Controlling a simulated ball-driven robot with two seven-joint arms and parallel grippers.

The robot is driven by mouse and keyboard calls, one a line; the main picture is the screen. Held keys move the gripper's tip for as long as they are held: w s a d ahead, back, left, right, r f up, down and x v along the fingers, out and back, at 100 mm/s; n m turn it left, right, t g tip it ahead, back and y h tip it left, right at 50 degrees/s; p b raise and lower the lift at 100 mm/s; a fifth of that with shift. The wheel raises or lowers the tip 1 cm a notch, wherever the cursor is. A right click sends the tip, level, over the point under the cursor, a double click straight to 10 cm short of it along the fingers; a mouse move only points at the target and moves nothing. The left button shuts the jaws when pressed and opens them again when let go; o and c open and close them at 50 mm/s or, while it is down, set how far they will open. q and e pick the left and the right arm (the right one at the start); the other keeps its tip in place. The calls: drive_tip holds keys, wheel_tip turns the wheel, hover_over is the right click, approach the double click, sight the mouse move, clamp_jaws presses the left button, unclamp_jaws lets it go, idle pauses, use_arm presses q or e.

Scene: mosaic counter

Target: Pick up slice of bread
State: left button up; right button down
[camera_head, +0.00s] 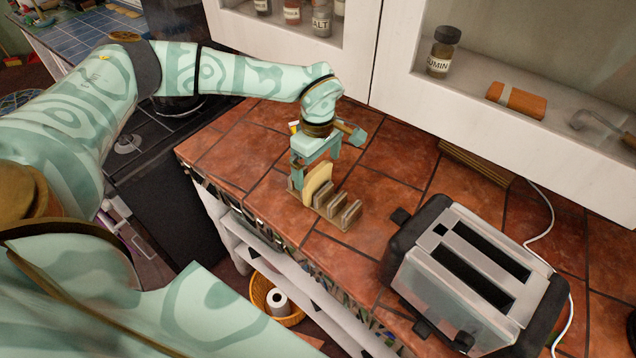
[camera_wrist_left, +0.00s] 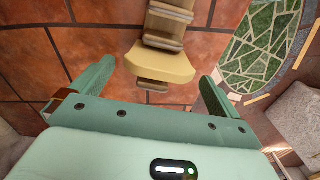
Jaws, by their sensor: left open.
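The slice of bread (camera_head: 317,182) is pale yellow and stands upright in the first slot of a wooden toast rack (camera_head: 340,208) on the tiled counter. My left gripper (camera_head: 313,165) is open, just above and around the bread. In the left wrist view the bread (camera_wrist_left: 160,64) lies between the two fingers of my left gripper (camera_wrist_left: 153,88), with a gap on both sides. The rack (camera_wrist_left: 165,25) runs away from it toward the top of that view. My right gripper is not in view.
A silver and black toaster (camera_head: 475,270) stands on the counter at the right. White cabinets (camera_head: 480,120) with a cumin jar (camera_head: 442,52) rise behind. The counter's front edge is close to the rack. A basket with a paper roll (camera_head: 278,300) is below.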

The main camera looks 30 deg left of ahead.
sight(317, 181)
use_arm(q)
wheel_tip(317, 181, down, 6)
drive_tip(key=shift+f+b, duration=0.1)
drive_tip(key=shift+b, duration=0.3)
drive_tip(key=c, duration=0.5)
